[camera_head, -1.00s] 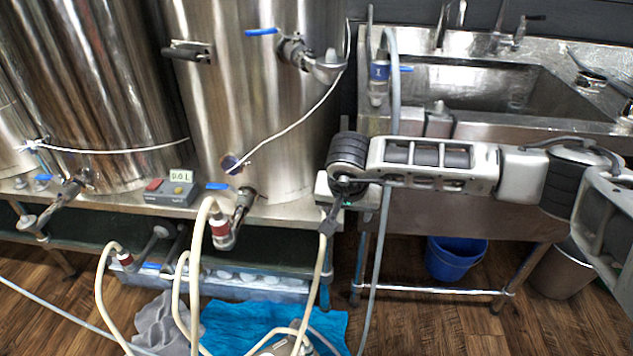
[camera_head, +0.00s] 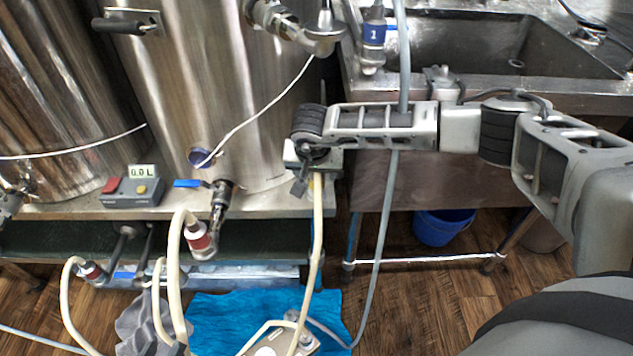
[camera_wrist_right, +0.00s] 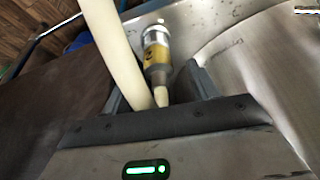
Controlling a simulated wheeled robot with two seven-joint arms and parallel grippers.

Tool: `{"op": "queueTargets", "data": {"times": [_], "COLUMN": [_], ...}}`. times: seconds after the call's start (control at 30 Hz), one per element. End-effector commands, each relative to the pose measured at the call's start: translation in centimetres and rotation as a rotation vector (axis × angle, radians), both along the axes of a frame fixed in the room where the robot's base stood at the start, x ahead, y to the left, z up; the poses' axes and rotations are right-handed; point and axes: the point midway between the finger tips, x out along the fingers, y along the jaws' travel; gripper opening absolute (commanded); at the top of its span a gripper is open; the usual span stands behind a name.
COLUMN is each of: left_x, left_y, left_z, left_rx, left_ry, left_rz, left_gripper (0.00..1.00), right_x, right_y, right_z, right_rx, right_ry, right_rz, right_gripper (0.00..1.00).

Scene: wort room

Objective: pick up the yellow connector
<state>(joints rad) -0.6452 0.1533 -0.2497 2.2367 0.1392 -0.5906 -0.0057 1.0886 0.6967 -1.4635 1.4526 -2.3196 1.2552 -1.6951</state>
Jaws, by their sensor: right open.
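The yellow connector (camera_wrist_right: 157,55) shows in the right wrist view as a metal fitting with a yellow band, upright in the picture. Its lower end lies between the two fingers of my open right gripper (camera_wrist_right: 160,95), with gaps at the sides. A thick cream hose (camera_wrist_right: 115,45) crosses beside it, near the left finger. In the head view my right gripper (camera_head: 303,180) is in front of the bench edge, right of the big tank. The connector is hidden behind it there. My left gripper is not visible.
A steel tank (camera_head: 235,110) with valves stands behind left, with a grey box (camera_head: 133,195) on the bench. Red-banded hose fittings (camera_head: 198,238) hang nearby. A grey hose (camera_head: 383,210) crosses behind my arm. A sink (camera_head: 470,45) is at right, a blue bucket (camera_head: 440,228) below.

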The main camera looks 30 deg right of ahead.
Motion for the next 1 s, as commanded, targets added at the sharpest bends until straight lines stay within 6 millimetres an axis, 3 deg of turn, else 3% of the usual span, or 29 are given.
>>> {"op": "queueTargets", "data": {"times": [0.23,0.57,0.7,0.77,1.0], "left_x": [0.1,0.3,0.3,0.3,0.2], "left_y": [-0.3,-0.5,-0.5,-0.5,-0.5], "left_z": [-1.6,-2.0,-2.0,-2.0,-1.9], "left_rx": [-0.002,-0.001,-0.001,-0.001,-0.001], "left_ry": [0.023,0.034,0.034,0.034,0.031], "left_rz": [-0.010,-0.016,-0.017,-0.017,-0.017], "left_gripper": [0.36,0.36,0.36,0.36,0.36], "right_x": [1.3,1.6,1.6,1.6,1.6], "right_y": [-1.2,-1.3,-1.3,-1.3,-1.4], "right_z": [-3.4,-3.9,-3.9,-3.9,-3.8], "right_rx": [0.000,0.000,0.000,0.000,0.000], "right_ry": [0.001,0.000,0.000,0.000,0.000], "right_rz": [-0.001,0.000,0.000,0.000,-0.001], "right_gripper": [0.60,0.60,0.21,0.07,0.07]}}
